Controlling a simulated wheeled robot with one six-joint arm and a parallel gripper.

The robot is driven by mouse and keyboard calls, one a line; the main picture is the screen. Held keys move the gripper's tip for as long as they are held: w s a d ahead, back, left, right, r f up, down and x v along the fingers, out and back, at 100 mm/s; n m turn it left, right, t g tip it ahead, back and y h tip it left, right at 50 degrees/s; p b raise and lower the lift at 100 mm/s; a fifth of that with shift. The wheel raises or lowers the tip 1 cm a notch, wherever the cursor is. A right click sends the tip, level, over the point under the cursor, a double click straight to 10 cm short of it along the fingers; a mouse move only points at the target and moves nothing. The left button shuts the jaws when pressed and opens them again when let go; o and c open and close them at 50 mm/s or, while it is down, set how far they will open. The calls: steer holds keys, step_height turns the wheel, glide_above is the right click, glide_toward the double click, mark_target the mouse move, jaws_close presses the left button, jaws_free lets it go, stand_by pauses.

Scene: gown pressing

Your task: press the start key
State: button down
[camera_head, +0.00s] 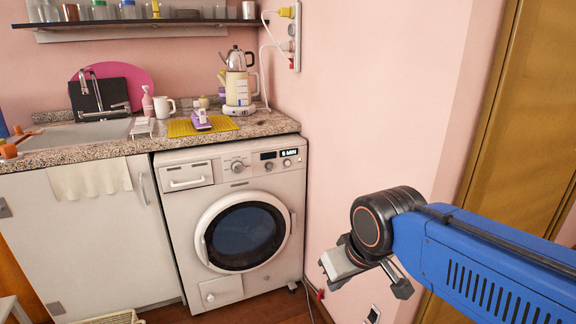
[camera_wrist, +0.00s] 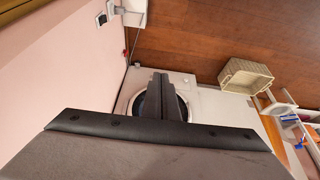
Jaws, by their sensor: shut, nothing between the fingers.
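The white washing machine (camera_head: 195,220) stands under the counter. I cannot tell which one is the start key. My gripper (camera_head: 350,262) is to the right of the machine, nearer the camera and apart from it. In the wrist view my gripper (camera_wrist: 160,82) shows its fingers together and empty, in front of the machine's round door (camera_wrist: 181,105). The panel cannot be made out in the wrist view.
A granite counter (camera_head: 262,122) above holds a kettle (camera_head: 238,85), a mug (camera_head: 163,106) and a yellow mat (camera_head: 180,128). The pink wall (camera_head: 375,100) is close on the right. A woven basket (camera_wrist: 245,77) stands on the wooden floor.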

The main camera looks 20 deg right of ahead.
mark_target(288, 163)
steer(key=shift+w, duration=0.1)
stand_by(0.3)
steer(key=w+d+r+m+t, duration=0.1)
steer(key=w+r+m, duration=0.1)
steer(key=w, duration=0.9)
steer(key=w+d+r+m+t, duration=0.1)
steer(key=w+d+r+m, duration=0.15)
steer(key=w, duration=0.95)
steer(key=w+d+f+m, duration=0.1)
steer(key=w+d, duration=0.2)
steer(key=w, duration=0.4)
steer(key=w+d+f+m+t, duration=0.1)
steer(key=w+d, duration=0.3)
steer(key=w, duration=0.4)
steer(key=w+d+f+m+t+h, duration=0.1)
steer(key=w+d+m, duration=0.1)
steer(key=w, duration=0.6)
steer(key=shift+d, duration=0.7)
steer(key=shift+w, duration=4.35)
steer(key=shift+w, duration=0.1)
